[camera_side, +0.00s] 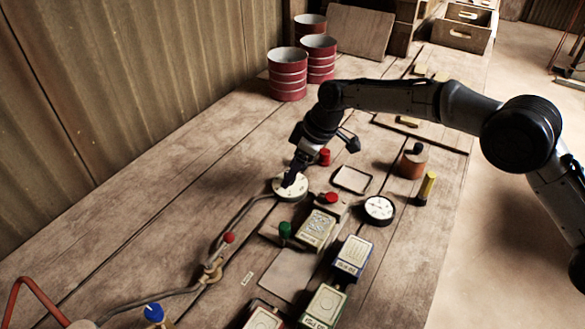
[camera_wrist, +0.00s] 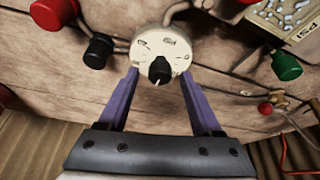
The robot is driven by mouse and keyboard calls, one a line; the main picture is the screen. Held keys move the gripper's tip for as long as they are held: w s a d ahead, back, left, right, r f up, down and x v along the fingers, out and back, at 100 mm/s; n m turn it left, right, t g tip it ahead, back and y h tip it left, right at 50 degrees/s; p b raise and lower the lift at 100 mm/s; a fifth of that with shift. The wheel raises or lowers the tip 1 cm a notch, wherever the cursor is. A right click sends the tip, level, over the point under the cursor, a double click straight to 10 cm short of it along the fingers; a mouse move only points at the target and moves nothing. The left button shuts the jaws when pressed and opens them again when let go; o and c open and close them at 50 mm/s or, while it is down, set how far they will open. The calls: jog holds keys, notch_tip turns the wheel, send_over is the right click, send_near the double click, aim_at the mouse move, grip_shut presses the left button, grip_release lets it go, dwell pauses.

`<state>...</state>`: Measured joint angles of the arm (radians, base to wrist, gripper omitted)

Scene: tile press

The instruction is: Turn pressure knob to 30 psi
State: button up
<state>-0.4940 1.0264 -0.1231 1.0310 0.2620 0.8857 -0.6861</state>
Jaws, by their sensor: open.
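The pressure knob shows in the wrist view as a white round dial marked "psi" with a black pointer handle (camera_wrist: 159,70) at its middle. In the side view the dial (camera_side: 284,191) sits on the table, partly hidden under my gripper (camera_side: 289,180). In the wrist view my gripper (camera_wrist: 158,80) is open. Its two purple fingers stand left and right of the black handle, with space between each finger and the handle. The white pointer mark faces down in the wrist view. The dial's numbers are too small to read surely.
A round gauge (camera_side: 379,209) lies right of the dial. A red knob (camera_side: 324,157), a green knob (camera_side: 285,229) and several labelled boxes stand close by. A hose (camera_side: 236,222) runs from the dial to the lower left. Red drums (camera_side: 288,75) stand at the back.

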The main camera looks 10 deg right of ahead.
grip_shut()
dwell(0.3)
jog(key=m+t, duration=0.1)
jog(key=m, duration=0.2)
jog(key=m+h, duration=0.1)
jog(key=m, duration=0.2)
jog(key=shift+s+a+t+h, duration=0.2)
jog(key=shift+t+h, duration=0.1)
jog(key=shift+t, duration=0.1)
jog(key=m+h, duration=0.1)
jog(key=m, duration=0.1)
jog(key=m+h, duration=0.1)
jog(key=m, duration=0.2)
jog(key=shift+a+m+t, duration=0.1)
jog(key=shift+m+t, duration=0.2)
dwell(0.3)
grip_release()
